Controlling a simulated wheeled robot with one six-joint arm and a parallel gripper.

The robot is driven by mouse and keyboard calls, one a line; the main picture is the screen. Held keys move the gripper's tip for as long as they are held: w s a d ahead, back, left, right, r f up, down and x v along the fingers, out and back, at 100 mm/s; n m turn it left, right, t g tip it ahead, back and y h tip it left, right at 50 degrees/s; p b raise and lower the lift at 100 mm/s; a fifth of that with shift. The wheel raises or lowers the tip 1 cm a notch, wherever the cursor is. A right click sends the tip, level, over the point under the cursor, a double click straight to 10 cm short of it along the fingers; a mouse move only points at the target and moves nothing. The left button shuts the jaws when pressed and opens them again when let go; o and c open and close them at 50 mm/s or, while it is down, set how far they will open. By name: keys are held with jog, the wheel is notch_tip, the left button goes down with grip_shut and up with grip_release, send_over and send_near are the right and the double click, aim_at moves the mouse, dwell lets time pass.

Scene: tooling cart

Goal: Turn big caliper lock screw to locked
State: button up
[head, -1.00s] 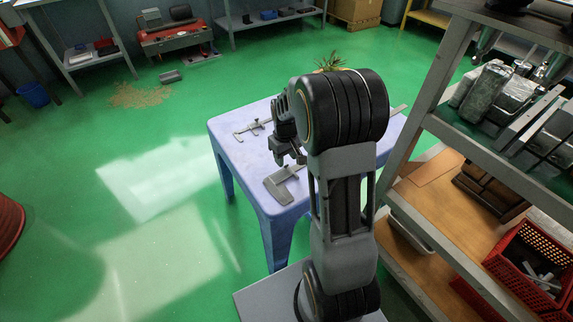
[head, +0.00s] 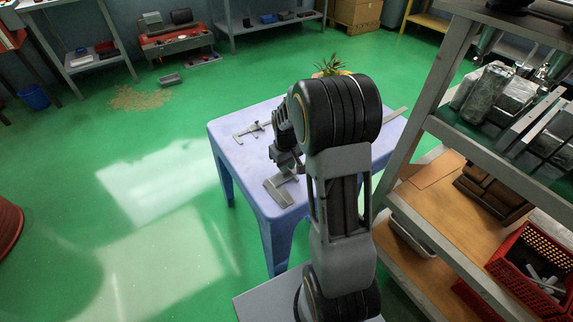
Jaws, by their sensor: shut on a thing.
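The big caliper (head: 279,190) lies on the blue table, its grey jaws at the table's near left edge. A thin grey bar (head: 396,114), which looks like its beam, shows to the right of my arm; the stretch between is hidden. My gripper (head: 288,168) points down at the caliper just behind the jaws and is shut on a small part there, seemingly the lock screw. The screw itself is hidden by the fingers, so its turn cannot be read. A smaller caliper (head: 249,131) lies farther back on the left.
The blue table (head: 228,150) has bare room at its left. A potted plant (head: 329,65) stands at its back. A grey shelf rack with a red crate (head: 520,262) stands close on the right. Green floor is open at the left.

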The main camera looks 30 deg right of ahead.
grip_shut()
jog(key=m+p, duration=0.1)
jog(key=m, duration=0.2)
jog(key=shift+r+m+p, duration=0.15)
jog(key=shift+m+p, duration=0.15)
jog(key=shift+p, duration=0.1)
jog(key=m+p, duration=0.1)
jog(key=m, duration=0.3)
jog(key=shift+m+p, duration=0.3)
jog(key=m+p, duration=0.1)
jog(key=m, duration=0.4)
jog(key=shift+m+p, duration=0.55)
jog(key=shift+m, duration=1.75)
